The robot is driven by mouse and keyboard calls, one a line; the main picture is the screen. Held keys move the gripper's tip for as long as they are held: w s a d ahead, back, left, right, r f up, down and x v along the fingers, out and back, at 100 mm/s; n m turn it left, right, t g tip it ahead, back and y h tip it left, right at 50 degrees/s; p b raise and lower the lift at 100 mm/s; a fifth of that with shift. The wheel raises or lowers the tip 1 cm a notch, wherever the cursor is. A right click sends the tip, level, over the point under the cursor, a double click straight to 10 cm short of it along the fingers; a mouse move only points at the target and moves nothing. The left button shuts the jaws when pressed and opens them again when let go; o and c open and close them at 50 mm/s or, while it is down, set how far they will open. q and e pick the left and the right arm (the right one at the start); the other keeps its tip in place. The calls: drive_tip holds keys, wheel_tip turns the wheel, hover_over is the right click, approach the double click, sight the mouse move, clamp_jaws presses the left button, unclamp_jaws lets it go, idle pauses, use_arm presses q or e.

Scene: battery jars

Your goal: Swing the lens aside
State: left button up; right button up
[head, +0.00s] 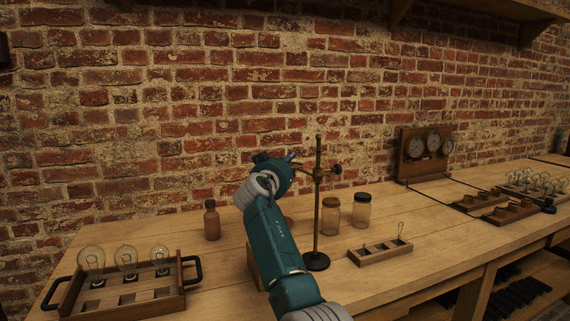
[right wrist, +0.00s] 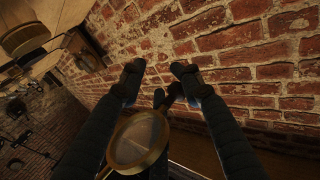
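A brass lens stand (head: 317,200) rises from a dark round base on the bench, with a cross clamp near its top. My right arm reaches up to the left of the stand, and its wrist hides most of my right gripper in the head view. In the right wrist view, my right gripper (right wrist: 158,72) is open, with its two fingers apart and nothing gripped. The round brass-rimmed lens (right wrist: 138,138) shows low between the fingers, overlapping the left one in the picture; I cannot tell whether they touch. My left gripper is not in view.
A brown bottle (head: 212,221) stands left of my arm. Two glass jars (head: 331,216) and a small wooden tray (head: 381,254) are right of the stand. A bulb tray (head: 127,296) sits front left. A wooden gauge panel (head: 427,152) stands by the brick wall.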

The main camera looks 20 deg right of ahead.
sight(298, 169)
drive_tip(key=shift+w+a+r, duration=0.1)
drive_tip(key=shift+a+r, duration=0.3)
drive_tip(key=shift+a, duration=0.25)
drive_tip(key=v, duration=1.1)
drive_tip(key=shift+s, duration=0.4)
drive_tip(key=shift+a+f, duration=0.1)
drive_tip(key=shift+c, duration=0.3)
